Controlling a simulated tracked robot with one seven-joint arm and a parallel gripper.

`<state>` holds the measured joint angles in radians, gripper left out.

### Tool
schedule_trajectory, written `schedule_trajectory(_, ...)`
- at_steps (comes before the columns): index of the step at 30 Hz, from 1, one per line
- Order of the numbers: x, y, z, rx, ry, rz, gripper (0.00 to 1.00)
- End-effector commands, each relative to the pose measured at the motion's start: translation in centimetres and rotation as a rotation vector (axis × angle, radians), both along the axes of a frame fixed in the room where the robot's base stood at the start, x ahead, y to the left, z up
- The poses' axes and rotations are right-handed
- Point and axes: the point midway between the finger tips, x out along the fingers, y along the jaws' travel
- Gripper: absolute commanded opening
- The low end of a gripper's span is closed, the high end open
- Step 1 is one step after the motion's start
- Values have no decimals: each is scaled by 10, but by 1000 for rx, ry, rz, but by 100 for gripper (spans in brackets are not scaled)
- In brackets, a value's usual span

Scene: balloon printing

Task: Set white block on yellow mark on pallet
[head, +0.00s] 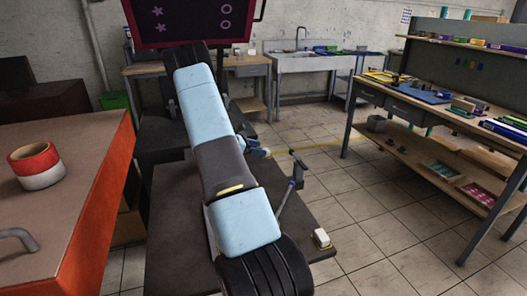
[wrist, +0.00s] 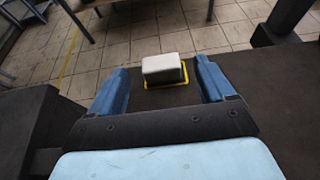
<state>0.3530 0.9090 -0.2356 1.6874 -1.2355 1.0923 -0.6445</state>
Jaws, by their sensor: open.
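The white block (wrist: 163,68) stands on the yellow mark (wrist: 146,87) in the wrist view, near the edge of a dark pallet surface (wrist: 170,98). The yellow outline shows around its base. In the head view the white block (head: 321,237) sits at the right edge of the dark pallet (head: 175,240), with a little yellow at its base. My gripper (wrist: 160,80) is open, its two blue fingers apart on the left and right of the block, with gaps between.
An orange-sided table (head: 85,190) with a red and white tape roll (head: 36,165) stands at the left. A workbench (head: 430,110) with tools and boxes stands at the right. The tiled floor (head: 375,230) between pallet and bench is clear.

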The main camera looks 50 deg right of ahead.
Motion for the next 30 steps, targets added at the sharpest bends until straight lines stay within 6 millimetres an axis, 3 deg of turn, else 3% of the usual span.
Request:
schedule_trajectory(9, 25, 45, 21, -1, 0, 1, 82)
schedule_trajectory(18, 32, 63, 36, 5, -26, -8, 82)
schedule_trajectory(23, 28, 88, 69, 31, -133, -48, 82)
schedule_trajectory(30, 12, 141, 130, 95, -353, -133, 82)
